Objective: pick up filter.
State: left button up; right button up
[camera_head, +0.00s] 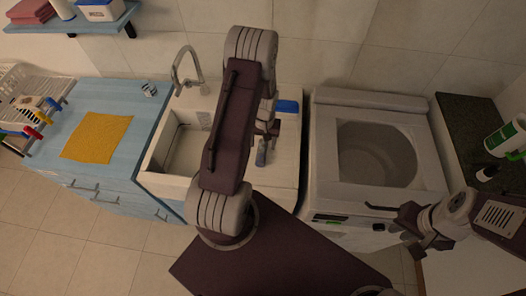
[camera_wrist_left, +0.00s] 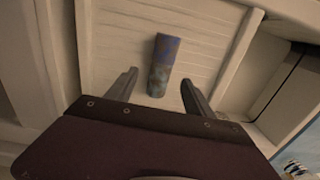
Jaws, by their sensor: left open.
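A blue and grey-green cylinder, which looks like the filter (camera_wrist_left: 164,62), lies on a slatted white surface in the left wrist view. My left gripper (camera_wrist_left: 158,88) is open, with its two fingers apart on either side of the cylinder's near end. I cannot tell how far above it they are. In the head view, a small blue-grey piece (camera_head: 261,153), probably the same filter, shows just below my left gripper (camera_head: 267,128) on the white counter. My left arm hides part of that counter. My right gripper (camera_head: 422,240) is at the right, in front of the washer, away from the filter.
A top-loading washer (camera_head: 327,165) with an open drum stands right of the counter. A sink (camera_head: 158,165) with a faucet is to the left. A blue item (camera_head: 287,106) stands at the counter's back. A yellow cloth (camera_head: 97,138) lies on the blue cabinet.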

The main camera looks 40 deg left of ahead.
aim_at(262, 150)
pick_arm(q)
jog(key=f+p, duration=0.1)
jog(key=f, duration=0.3)
jog(key=shift+s+a+f+p, duration=0.15)
jog(key=shift+s+f+p, duration=0.05)
jog(key=shift+f+p, duration=0.2)
jog(key=shift+w+f, duration=0.15)
jog(key=shift+f, duration=0.15)
grip_shut()
